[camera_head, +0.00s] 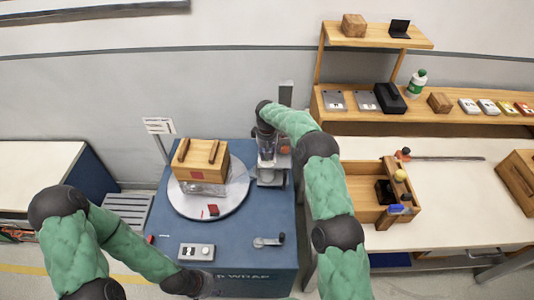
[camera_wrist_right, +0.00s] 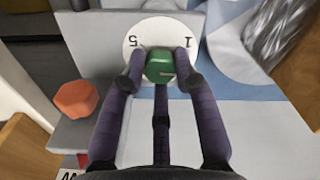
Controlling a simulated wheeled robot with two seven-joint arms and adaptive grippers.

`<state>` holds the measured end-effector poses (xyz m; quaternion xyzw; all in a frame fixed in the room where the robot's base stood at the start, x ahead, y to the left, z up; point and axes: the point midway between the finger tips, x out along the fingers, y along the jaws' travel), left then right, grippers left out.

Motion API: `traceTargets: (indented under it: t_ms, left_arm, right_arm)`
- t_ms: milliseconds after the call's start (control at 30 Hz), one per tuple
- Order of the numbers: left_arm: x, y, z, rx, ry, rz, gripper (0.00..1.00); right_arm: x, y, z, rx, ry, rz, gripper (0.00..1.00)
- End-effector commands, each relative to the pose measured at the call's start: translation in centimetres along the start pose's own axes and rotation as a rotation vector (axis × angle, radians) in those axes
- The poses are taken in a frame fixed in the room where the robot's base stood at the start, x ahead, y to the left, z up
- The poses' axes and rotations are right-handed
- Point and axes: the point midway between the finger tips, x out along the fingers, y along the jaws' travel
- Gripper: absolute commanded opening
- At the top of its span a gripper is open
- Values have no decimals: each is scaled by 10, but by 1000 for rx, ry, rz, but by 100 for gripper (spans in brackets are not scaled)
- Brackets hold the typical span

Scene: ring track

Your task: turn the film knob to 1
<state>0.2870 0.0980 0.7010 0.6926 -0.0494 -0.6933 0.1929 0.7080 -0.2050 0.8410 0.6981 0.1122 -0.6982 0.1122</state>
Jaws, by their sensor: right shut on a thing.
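The green film knob (camera_wrist_right: 160,67) sits on a round white dial (camera_wrist_right: 152,30) in the right wrist view. The dial's printed 5 and 1 read upside down, with the 5 at left and the 1 at right. My right gripper (camera_wrist_right: 159,59) has its purple fingers closed on both sides of the knob.
A wooden box (camera_head: 206,153) stands on the white turntable (camera_head: 235,196). A grey switch box (camera_head: 197,251) and a small crank (camera_head: 268,241) lie in front. An orange knob (camera_wrist_right: 75,98) is beside the dial. A bench with an open wooden tray (camera_head: 363,187) stands at right.

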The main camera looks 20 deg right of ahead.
Motion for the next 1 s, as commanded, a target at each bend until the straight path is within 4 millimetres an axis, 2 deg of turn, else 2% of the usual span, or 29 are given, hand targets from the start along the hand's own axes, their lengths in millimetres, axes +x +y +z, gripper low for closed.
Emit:
traceTargets:
  t_ms: [600, 1000]
  left_arm:
    - [-9, 3, 0, 0, 0, 0, 40]
    - [-9, 3, 0, 0, 0, 0, 40]
  right_arm:
    - [0, 0, 0, -475, 0, 0, 0]
    - [-1, 0, 0, -590, 1, 1, 0]
